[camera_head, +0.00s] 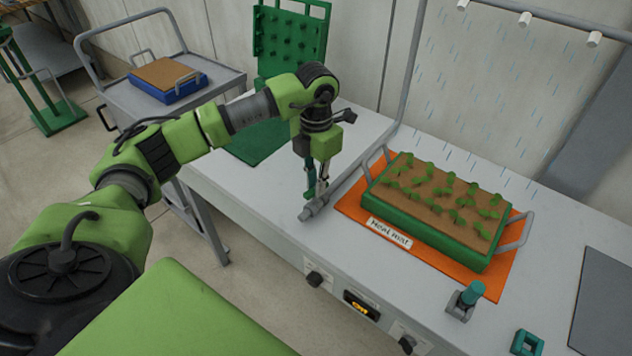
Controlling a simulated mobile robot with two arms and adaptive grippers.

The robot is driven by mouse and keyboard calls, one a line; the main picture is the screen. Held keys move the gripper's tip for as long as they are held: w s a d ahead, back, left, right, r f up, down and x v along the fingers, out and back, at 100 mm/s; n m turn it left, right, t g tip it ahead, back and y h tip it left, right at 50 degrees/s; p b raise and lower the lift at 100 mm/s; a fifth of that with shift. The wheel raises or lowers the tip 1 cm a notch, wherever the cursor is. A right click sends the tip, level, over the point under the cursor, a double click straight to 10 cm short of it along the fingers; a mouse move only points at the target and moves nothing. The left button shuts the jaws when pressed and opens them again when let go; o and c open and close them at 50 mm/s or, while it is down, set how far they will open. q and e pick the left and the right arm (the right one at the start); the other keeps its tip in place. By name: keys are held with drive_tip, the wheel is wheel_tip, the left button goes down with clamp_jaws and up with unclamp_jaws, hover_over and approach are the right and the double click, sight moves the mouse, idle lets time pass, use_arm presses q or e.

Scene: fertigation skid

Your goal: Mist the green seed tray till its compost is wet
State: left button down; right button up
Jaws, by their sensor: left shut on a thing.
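The green seed tray (425,231) stands on an orange heat mat (352,207) on the bench, with several green seedlings in light brown compost (414,191). Blue streaks of mist fall below white nozzles (525,19) on a grey overhead bar; in the picture they show behind and above the tray. My left gripper (318,186) points down, left of the tray, by the lower end of a grey pipe (335,196). It is shut on a small green handle (310,175), largely hidden by the fingers. My right gripper is out of view.
A grey trolley (130,101) holds a blue tray (167,92). A green pegged panel (289,44) stands at the back. A teal-topped lever (472,293), a teal clamp (526,343) and a dark mat (605,305) are at the right. Knobs and a lit display (361,306) line the bench front.

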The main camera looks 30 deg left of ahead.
use_arm(q)
drive_tip(key=c, duration=2)
unclamp_jaws()
drive_tip(key=shift+c, duration=0.2)
drive_tip(key=shift+r, duration=0.1)
wheel_tip(320, 180, up, 12)
